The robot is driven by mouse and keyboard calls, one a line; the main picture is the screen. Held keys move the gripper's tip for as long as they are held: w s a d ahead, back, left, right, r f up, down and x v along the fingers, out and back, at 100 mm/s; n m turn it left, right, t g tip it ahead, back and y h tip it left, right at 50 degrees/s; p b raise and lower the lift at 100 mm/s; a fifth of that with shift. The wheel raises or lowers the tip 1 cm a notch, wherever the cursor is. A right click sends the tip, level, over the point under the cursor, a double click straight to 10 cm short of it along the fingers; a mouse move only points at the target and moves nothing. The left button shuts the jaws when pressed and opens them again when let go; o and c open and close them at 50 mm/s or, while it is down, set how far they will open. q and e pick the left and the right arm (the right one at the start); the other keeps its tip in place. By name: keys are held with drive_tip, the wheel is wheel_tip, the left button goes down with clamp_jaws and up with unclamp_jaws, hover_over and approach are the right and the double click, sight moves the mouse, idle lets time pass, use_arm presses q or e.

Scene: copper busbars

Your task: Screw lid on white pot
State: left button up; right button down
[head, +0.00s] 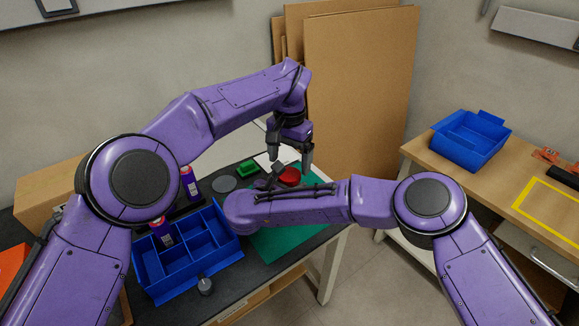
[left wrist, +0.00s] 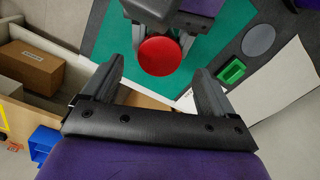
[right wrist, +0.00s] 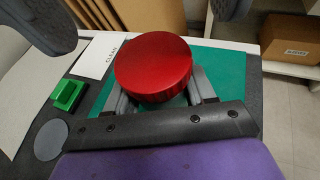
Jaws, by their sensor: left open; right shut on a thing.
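The red lid (head: 289,177) shows as a round disc below my left gripper (head: 290,160). It is also in the left wrist view (left wrist: 160,56) and large in the right wrist view (right wrist: 153,67). My left gripper is open, its fingers pointing down above the lid, one to each side and apart from it. My right gripper (left wrist: 162,40) is shut around what is under the lid, with its fingers partly covered by the lid. The white pot's body is hidden beneath the lid, so I cannot tell how the lid sits on it.
A green mat (head: 268,244) lies under the grippers on the dark table. A green block (head: 247,168), a grey disc (head: 224,184) and a blue divided tray (head: 146,264) are to the left. A blue bin (head: 470,135) stands on the right bench. Brown boards (head: 360,90) lean behind.

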use_arm(q)
drive_tip(key=shift+r, duration=0.35)
drive_tip(key=shift+o, duration=1.2)
wheel_tip(320, 180, up, 7)
drive_tip(key=shift+r, duration=0.2)
use_arm(e)
drive_tip(key=shift+c, duration=1.5)
unclamp_jaws()
